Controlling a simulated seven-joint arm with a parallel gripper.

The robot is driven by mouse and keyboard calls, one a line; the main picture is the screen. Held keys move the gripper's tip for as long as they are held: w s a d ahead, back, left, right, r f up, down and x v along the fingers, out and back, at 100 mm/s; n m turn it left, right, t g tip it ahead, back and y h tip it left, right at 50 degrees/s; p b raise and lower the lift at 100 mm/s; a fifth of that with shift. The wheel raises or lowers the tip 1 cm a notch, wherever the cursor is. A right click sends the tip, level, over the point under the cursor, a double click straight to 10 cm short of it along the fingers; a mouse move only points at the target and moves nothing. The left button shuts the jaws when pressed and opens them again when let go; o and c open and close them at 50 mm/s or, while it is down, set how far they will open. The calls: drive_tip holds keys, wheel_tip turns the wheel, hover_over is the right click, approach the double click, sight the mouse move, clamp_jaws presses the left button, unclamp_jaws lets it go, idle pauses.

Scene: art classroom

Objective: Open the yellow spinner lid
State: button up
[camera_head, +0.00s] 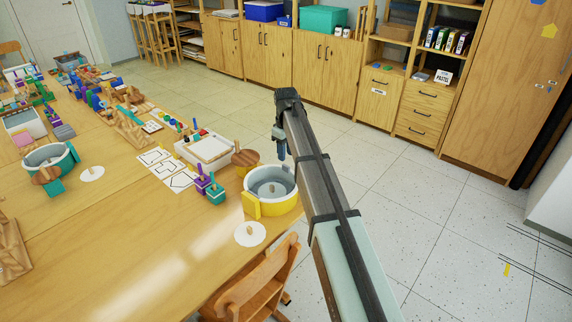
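The yellow spinner (272,208) is a round tub near the right edge of the wooden table. Its top shows a pale grey-white round interior or cover with a small knob (271,188) at its middle; I cannot tell whether this is a clear lid or the inside of the tub. A yellow block (251,204) sits on its front left side, and a brown wooden disc (245,158) is at its back left. My gripper (281,153) points down above the spinner's far side, apparently clear of it. Its fingers are small and seen edge-on, so their opening is unclear.
A white paper disc (250,233) lies in front of the spinner. Purple and teal peg toys (209,188) and a white tray (205,150) stand to its left. A similar teal spinner (52,158) is at far left. A wooden chair (256,282) stands at the table's edge.

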sight(286, 165)
drive_tip(key=shift+f, duration=2.9)
clamp_jaws()
